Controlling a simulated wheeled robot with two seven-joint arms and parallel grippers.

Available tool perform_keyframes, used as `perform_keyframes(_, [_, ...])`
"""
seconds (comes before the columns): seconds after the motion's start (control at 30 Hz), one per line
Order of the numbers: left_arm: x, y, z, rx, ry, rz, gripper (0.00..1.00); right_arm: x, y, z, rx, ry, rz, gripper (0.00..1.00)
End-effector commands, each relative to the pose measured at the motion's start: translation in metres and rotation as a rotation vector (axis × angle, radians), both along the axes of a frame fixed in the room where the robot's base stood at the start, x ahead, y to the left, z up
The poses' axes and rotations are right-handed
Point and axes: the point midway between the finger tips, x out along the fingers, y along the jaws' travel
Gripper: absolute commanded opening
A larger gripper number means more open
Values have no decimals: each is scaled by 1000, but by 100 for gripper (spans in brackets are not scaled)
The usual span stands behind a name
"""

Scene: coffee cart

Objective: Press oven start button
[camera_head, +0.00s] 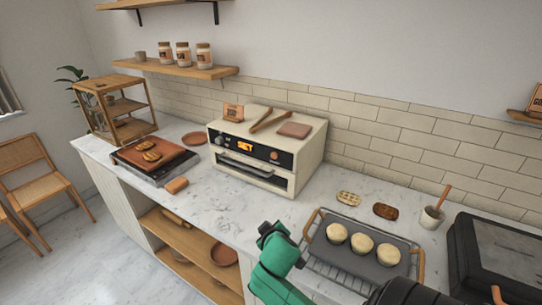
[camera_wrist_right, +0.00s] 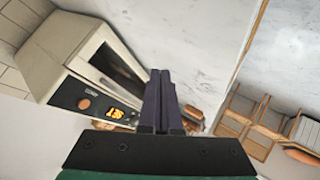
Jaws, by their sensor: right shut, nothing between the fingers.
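The oven (camera_head: 262,150) is a cream box on the counter. Its dark front panel has an orange lit display (camera_head: 245,145) and a round orange button (camera_head: 275,155) to the right of it. In the right wrist view the oven (camera_wrist_right: 72,45) shows tilted at the left, with the orange button (camera_wrist_right: 84,103) and the lit display (camera_wrist_right: 115,113). My right gripper (camera_wrist_right: 161,75) is shut and empty. Its fingertips appear to the right of the button and apart from it in that view. In the head view I see a green arm part, but cannot make out fingertips. My left gripper is not in view.
A tray (camera_head: 335,255) with several pale round buns lies at the counter's front right. A wooden board with pastries (camera_head: 150,156) sits left of the oven. Tongs (camera_head: 268,119) lie on the oven top. Bare counter (camera_head: 235,212) lies in front of the oven.

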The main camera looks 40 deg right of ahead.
Motion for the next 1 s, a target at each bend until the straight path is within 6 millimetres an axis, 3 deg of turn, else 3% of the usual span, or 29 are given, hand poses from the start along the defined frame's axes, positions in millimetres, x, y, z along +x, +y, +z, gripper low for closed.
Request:
perform_keyframes(0.2, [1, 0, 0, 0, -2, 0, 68, 69, -36, 68, -284, -260, 60, 0])
perform_keyframes(0.37, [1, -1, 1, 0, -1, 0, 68, 98, -41, 100, -420, -359, 134, 0])
perform_keyframes(0.77, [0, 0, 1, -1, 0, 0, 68, 105, -41, 106, -451, -378, 157, 0])
perform_keyframes(1.0, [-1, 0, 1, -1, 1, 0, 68, 111, -61, 106, -453, -376, 157, 0])
